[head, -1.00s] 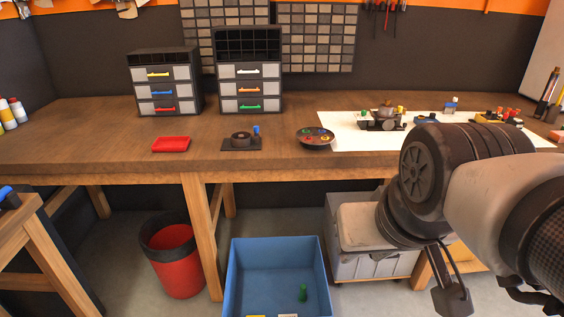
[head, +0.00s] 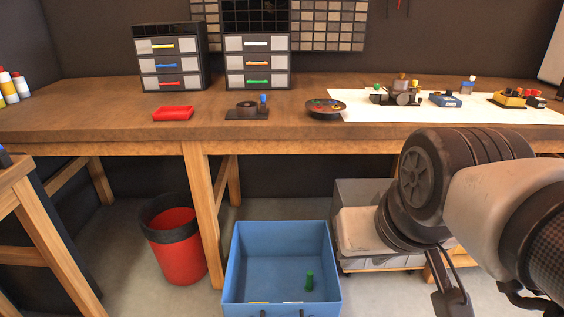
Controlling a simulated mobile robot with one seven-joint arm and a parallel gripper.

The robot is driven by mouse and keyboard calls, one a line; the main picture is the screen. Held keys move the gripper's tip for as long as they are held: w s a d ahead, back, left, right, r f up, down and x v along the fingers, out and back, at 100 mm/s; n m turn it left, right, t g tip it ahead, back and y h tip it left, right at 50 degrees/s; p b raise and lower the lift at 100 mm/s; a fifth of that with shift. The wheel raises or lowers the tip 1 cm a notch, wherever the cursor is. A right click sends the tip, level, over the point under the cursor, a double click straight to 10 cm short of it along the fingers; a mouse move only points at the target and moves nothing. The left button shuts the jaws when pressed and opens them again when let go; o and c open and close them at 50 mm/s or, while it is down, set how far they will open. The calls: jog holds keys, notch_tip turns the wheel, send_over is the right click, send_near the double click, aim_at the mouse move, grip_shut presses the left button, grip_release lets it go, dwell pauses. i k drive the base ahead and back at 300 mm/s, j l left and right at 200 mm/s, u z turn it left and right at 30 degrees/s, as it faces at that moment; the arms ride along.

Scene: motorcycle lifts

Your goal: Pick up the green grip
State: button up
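The bin is on the floor in front of the workbench. My arm comes in from the right. The dark end of my gripper (head: 452,299) shows at the bottom, to the right of the bin and apart from the green grip. The picture's lower edge cuts it off, so I cannot see whether it is open or shut.
The wooden workbench (head: 120,133) carries drawer units (head: 258,62), a red tray (head: 173,113), a dark round dish (head: 325,114) and small parts on a white sheet. A red bucket (head: 178,250) stands left of the bin. A grey box (head: 362,250) stands right of it.

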aim_at(308, 287)
jog(key=i+l+u, duration=0.1)
jog(key=u, duration=0.25)
jog(key=l+u, duration=0.35)
jog(key=i+l+u, duration=0.1)
jog(key=u, duration=0.25)
jog(key=l+u, duration=0.35)
jog(key=l, duration=1.75)
